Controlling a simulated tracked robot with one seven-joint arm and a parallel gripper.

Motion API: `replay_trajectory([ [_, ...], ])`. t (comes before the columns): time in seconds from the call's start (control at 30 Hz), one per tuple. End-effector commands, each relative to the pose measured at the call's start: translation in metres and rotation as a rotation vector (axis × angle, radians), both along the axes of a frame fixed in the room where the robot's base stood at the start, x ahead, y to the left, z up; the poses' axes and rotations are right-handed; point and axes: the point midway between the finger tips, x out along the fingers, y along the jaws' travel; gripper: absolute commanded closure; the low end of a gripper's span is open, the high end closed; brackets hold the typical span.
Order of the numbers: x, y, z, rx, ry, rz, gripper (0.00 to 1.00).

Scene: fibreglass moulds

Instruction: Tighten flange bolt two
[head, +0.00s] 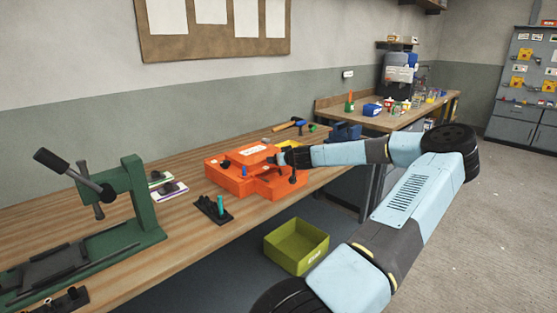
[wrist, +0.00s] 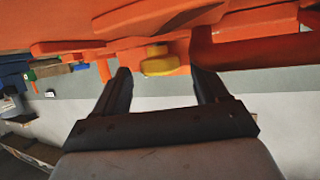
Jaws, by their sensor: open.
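The orange mould (head: 240,180) sits on the workbench, with a raised block and a white label on top. My gripper (head: 284,158) is at its right side, small and partly lost against dark parts. In the wrist view my gripper (wrist: 160,76) is open, its two dark fingers apart. A yellow knob-like part (wrist: 160,62) on the orange body shows between and just beyond the fingertips; I cannot tell whether they touch it. The orange mould (wrist: 240,40) fills the top of that view. I cannot tell which part is flange bolt two. A dark upright tool or post (head: 292,166) stands at the mould's right.
A green press (head: 130,205) stands on the bench at left. A black holder with a teal piece (head: 217,208) is in front of the mould. A hammer (head: 290,124) lies behind. A yellow-green bin (head: 297,246) is on the floor. A second bench (head: 400,118) holds bottles and boxes.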

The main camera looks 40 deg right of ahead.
Motion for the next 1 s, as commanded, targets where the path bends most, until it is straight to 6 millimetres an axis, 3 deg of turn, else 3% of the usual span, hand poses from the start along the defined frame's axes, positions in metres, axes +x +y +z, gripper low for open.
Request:
replay_trajectory([
  [0.07,-0.0001,0.0001,0.0000,0.000,0.000,0.000,0.28],
  [0.63,-0.0001,0.0004,0.0002,0.000,0.000,0.001,0.83],
  [1.0,0.0011,0.0043,-0.0019,-0.002,0.012,-0.074,0.83],
])
